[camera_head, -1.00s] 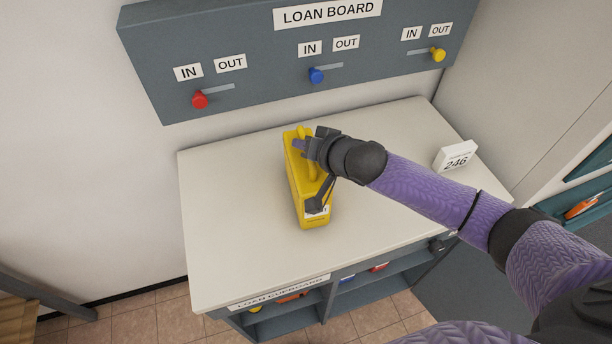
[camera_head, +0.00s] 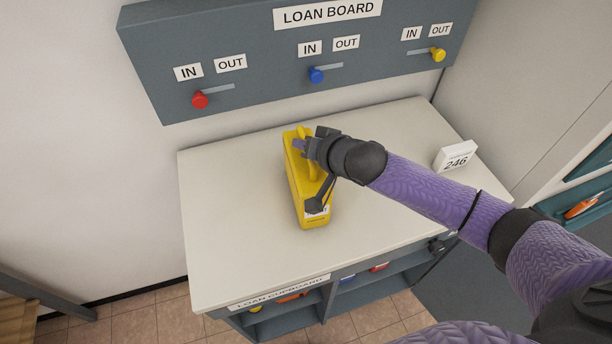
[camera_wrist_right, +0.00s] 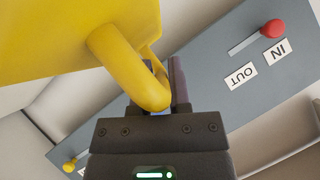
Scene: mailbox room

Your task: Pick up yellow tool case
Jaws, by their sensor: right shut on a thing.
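The yellow tool case (camera_head: 300,192) stands upright on the pale counter top (camera_head: 235,215), near its middle. It also fills the upper left of the right wrist view (camera_wrist_right: 60,35), with its looped handle (camera_wrist_right: 128,65) running down to the jaws. My right gripper (camera_head: 302,146) reaches in from the right and is shut on the handle. In the wrist view one dark finger of the right gripper (camera_wrist_right: 178,85) shows beside the handle; the other is hidden. Part of the case's right side and its label are covered by my gripper and wrist. My left gripper is not in view.
A loan board with red (camera_head: 200,100), blue (camera_head: 317,76) and yellow (camera_head: 438,55) sliding knobs is on the wall behind. A white block marked 246 (camera_head: 457,157) stands at the counter's right. Open cupboard shelves (camera_head: 290,316) lie below the front edge. The counter's left side is clear.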

